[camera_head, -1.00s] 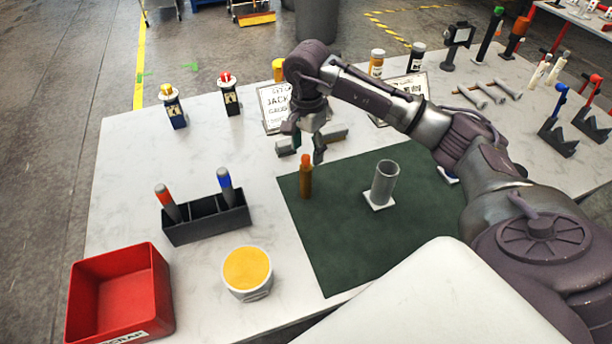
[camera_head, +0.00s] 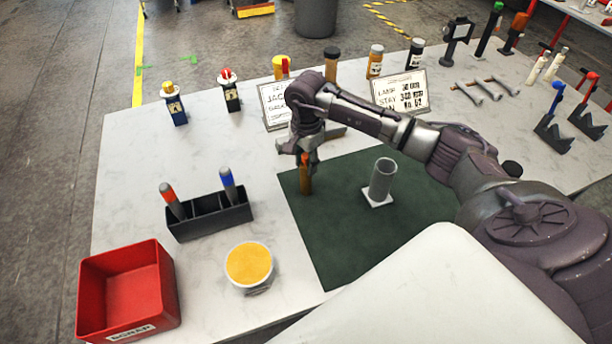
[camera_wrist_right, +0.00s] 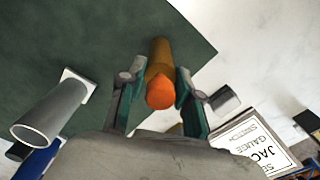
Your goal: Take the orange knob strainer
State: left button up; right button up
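The orange knob strainer, a brown cylinder with an orange top (camera_head: 306,184), stands upright near the far-left edge of the green mat (camera_head: 350,240). My right gripper (camera_head: 307,163) has come down over its top from above. In the right wrist view, the strainer (camera_wrist_right: 159,75) lies between the two green-padded fingers of the right gripper (camera_wrist_right: 159,95). One finger is on each side, with a narrow gap showing at least on the left, so it looks open around the strainer. My left gripper is not in view.
A grey tube on a white base (camera_head: 382,180) stands on the mat to the right. A black rack (camera_head: 212,221) with red- and blue-topped pieces, a yellow-topped round tub (camera_head: 252,285) and a red bin (camera_head: 125,295) are left. Sign cards (camera_head: 402,92) stand behind.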

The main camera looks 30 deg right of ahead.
grip_shut()
